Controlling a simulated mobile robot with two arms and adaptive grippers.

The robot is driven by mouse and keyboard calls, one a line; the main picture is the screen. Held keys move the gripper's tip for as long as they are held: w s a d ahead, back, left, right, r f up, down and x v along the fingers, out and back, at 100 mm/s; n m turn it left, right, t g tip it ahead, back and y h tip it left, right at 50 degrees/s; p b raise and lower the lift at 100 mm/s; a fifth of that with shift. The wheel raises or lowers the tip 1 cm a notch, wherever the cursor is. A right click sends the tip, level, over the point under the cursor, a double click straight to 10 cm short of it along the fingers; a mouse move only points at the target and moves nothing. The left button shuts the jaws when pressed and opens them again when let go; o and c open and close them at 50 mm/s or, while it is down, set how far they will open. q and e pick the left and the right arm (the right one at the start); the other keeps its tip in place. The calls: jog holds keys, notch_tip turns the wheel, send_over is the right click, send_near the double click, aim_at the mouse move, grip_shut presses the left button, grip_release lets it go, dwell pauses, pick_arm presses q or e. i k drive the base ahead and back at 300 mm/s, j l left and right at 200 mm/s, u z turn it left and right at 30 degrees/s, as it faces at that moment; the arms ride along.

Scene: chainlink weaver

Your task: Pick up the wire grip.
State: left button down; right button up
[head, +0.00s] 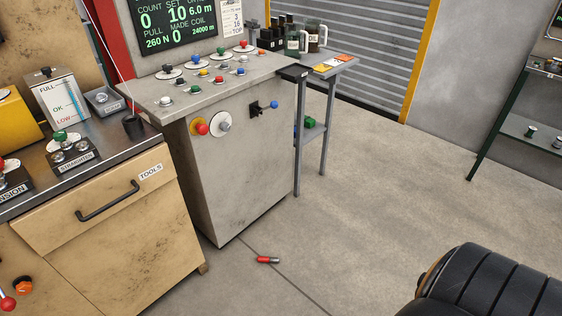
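A small red piece with a grey band (268,260) lies on its side on the concrete floor, just in front of the grey control console's foot. It looks like the wire grip, though it is too small to make out its details. Nothing touches it, and the floor around it is bare. Neither of my grippers shows in the head view.
The grey control console (245,165) stands behind the piece. A tan workbench with a tools drawer (100,210) is at left. A narrow side table (318,72) stands right of the console. A black ribbed rounded object (490,290) fills the lower right corner. The middle floor is clear.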

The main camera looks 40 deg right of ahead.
aim_at(266, 259)
jog(key=z, duration=1.05)
